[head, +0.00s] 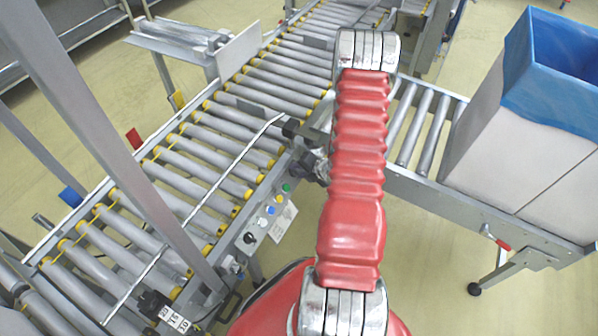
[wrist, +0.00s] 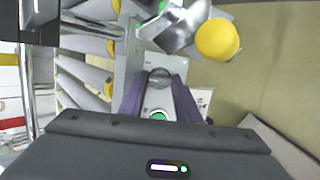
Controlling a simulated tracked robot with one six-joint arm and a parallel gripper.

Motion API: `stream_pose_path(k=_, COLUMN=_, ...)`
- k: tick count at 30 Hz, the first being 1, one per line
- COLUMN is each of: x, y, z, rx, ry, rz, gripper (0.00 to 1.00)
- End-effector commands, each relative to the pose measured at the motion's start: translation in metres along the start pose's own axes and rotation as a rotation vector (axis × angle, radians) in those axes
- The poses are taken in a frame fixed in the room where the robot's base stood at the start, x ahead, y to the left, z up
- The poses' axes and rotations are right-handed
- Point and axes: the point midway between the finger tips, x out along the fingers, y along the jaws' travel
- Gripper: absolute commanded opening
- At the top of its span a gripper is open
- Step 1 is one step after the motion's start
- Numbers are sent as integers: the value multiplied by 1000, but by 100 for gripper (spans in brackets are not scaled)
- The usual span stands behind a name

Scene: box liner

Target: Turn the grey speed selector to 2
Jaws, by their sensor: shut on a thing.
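The grey speed selector (wrist: 163,76) is a small round knob on a light grey control panel (wrist: 150,97), in the wrist view. My gripper (wrist: 160,76) has its two dark purple fingers on either side of the knob and is shut on it. A green button (wrist: 158,116) shows between the fingers, nearer the wrist. The number marks and the knob's pointer are too small to read. In the head view, my red arm covers most of the gripper, and the selector cannot be made out.
The panel in the head view carries a black knob (head: 249,237), a blue button (head: 270,210) and a green button (head: 286,187). A roller conveyor (head: 185,185) runs along its left. A box with a blue liner (head: 560,90) stands at right. A yellow round part (wrist: 217,39) lies close right of the fingers.

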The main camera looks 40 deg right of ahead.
Motion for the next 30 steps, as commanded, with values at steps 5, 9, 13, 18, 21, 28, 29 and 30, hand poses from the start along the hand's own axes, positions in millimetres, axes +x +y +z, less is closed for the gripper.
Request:
stream_pose_path(k=5, x=-1, y=-4, z=2, rx=28, ry=-4, rz=-14, gripper=7)
stream_pose_path(k=9, x=-1, y=-4, z=2, rx=30, ry=-5, rz=-15, gripper=7)
stream_pose_path(k=13, x=-1, y=-4, z=2, rx=30, ry=-5, rz=-15, gripper=7)
stream_pose_path(k=18, x=-1, y=-4, z=2, rx=28, ry=-4, rz=-14, gripper=38)
stream_pose_path(k=21, x=0, y=-3, z=1, rx=26, ry=-3, rz=-12, gripper=38)
stream_pose_path(k=28, x=-5, y=-2, z=2, rx=23, ry=-3, rz=-9, gripper=38)
stream_pose_path(k=29, x=-7, y=-1, z=2, rx=23, ry=-3, rz=-9, gripper=38)
stream_pose_path(k=30, x=-11, y=-1, z=2, rx=23, ry=-3, rz=-9, gripper=38)
